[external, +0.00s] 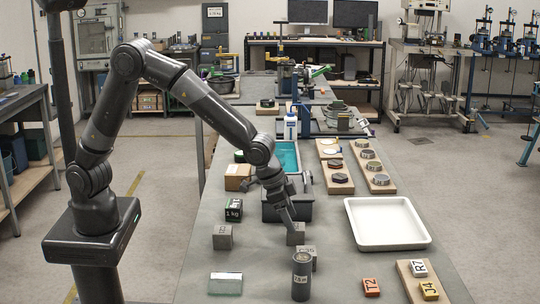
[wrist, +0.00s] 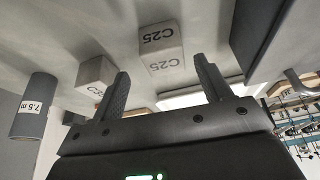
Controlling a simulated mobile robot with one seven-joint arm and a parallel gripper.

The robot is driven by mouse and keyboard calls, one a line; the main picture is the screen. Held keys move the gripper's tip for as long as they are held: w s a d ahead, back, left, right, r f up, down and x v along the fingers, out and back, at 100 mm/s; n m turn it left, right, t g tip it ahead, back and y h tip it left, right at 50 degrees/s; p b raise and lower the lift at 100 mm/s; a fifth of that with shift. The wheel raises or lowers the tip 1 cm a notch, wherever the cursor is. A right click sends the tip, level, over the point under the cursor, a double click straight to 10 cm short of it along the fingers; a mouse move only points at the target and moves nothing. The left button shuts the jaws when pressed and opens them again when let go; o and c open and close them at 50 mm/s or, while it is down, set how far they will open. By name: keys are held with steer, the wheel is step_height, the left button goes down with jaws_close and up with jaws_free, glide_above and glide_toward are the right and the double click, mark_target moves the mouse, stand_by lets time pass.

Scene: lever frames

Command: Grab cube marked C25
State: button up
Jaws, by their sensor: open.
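A grey cube marked C25 (wrist: 162,48) shows in the wrist view just beyond and between my fingertips, with its label on two faces. In the external view the cube at the tip of my gripper appears to be this one (external: 296,236), partly covered by the fingers. My gripper (external: 290,217) points down at it and is open; its two fingers also show in the wrist view (wrist: 161,68). Nothing is between the fingers, and I cannot tell any contact. A second grey cube (wrist: 94,74), with a partly hidden label starting C3, stands close by at the left finger.
A dark cylinder (external: 301,279) stands in front of the second cube (external: 311,252). Another grey cube (external: 222,237) is to the left. A dark bin (external: 282,211) stands right behind my gripper. A white tray (external: 388,243) lies to the right.

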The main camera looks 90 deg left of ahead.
mark_target(296, 234)
steer(key=shift+a+x, duration=0.15)
steer(key=shift+x, duration=1.15)
steer(key=shift+a+x, duration=0.15)
steer(key=shift+x, duration=1.2)
steer(key=shift+c, duration=0.3)
steer(key=c, duration=1.2)
